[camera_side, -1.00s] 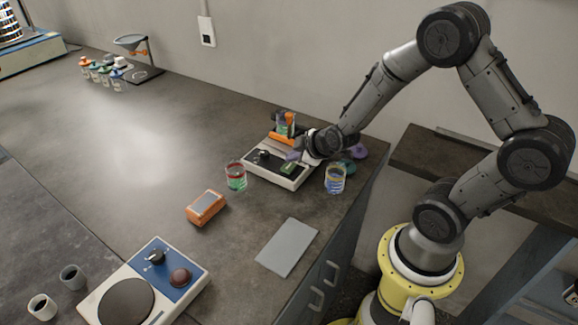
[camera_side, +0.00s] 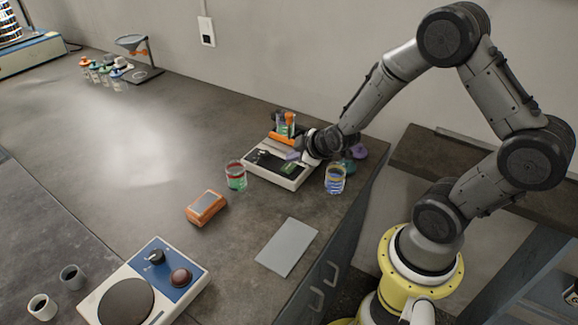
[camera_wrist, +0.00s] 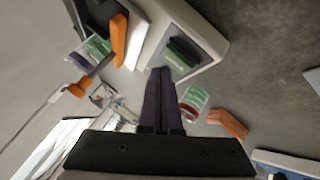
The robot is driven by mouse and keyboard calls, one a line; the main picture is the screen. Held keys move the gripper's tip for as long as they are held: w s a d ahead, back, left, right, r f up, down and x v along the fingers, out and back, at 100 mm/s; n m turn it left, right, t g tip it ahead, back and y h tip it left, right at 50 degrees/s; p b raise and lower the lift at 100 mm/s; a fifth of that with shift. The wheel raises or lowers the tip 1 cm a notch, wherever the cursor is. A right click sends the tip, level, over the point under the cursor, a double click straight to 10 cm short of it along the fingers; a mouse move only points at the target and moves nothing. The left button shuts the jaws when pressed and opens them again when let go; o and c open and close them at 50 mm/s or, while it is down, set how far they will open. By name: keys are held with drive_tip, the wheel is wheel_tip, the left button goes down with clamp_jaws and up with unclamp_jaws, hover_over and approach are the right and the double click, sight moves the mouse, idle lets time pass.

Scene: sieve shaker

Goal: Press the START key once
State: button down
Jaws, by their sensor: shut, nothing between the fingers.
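The white sieve shaker (camera_side: 272,179) stands on the bench with a dark panel on top. A green raised block (camera_side: 289,168), which looks like the START key, sits at its near right end; no label is legible. The green block also shows in the wrist view (camera_wrist: 184,52). My gripper (camera_side: 294,156) is over the right end of the shaker, its fingers together and empty. In the wrist view, the fingertips (camera_wrist: 161,72) are just beside and below the green block. I cannot tell whether they touch it.
Orange parts (camera_side: 290,122) and tubes stand at the shaker's back. A red-and-green beaker (camera_side: 236,177) is left of it and a blue-and-yellow beaker (camera_side: 335,179) right of it. An orange box (camera_side: 205,207) and a grey plate (camera_side: 287,248) lie in front.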

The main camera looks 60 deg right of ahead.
drive_tip(key=shift+f, duration=0.2)
idle(0.4)
drive_tip(key=shift+f, duration=0.25)
